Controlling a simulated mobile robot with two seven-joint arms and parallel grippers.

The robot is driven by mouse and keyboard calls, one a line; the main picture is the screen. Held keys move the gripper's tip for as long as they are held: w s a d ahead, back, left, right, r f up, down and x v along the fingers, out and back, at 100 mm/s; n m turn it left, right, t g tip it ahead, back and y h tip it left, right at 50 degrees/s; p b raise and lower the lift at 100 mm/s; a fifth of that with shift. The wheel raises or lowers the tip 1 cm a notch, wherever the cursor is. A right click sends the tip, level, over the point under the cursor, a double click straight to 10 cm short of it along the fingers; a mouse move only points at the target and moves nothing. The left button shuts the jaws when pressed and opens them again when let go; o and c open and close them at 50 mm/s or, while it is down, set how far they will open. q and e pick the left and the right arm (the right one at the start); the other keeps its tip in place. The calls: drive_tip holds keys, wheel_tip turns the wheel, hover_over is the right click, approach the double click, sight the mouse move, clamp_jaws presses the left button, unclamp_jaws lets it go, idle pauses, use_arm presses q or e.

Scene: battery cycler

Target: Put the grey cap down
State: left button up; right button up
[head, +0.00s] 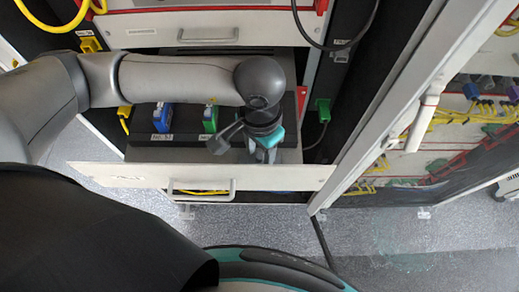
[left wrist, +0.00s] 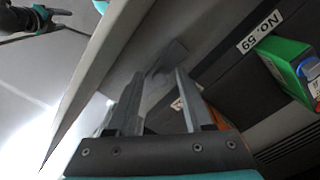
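My left gripper (head: 268,155) is over the right part of the pulled-out drawer. In the left wrist view its two fingers (left wrist: 158,75) stand apart with nothing clearly gripped between them. A dull grey shape (left wrist: 170,56) shows just beyond the fingertips, against the drawer surface. It may be the grey cap, but I cannot tell its outline or whether it is touching. In the head view a small grey part (head: 218,144) shows left of the gripper, and I cannot tell what it is. A small dark and teal gripper (left wrist: 62,18), apparently my right one, shows in the left wrist view's upper left corner.
The open drawer has a pale front (head: 110,175) with a handle (head: 202,190). Behind it are a blue connector (head: 162,117), a green connector (head: 210,119) and another green connector (head: 323,110). A pale door frame (head: 385,95) stands to the right. Speckled floor lies in front.

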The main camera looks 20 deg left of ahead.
sight(260, 156)
use_arm(q)
wheel_tip(260, 156, up, 12)
drive_tip(key=shift+r+b, duration=0.15)
drive_tip(key=shift+b, duration=0.25)
idle(0.3)
idle(0.4)
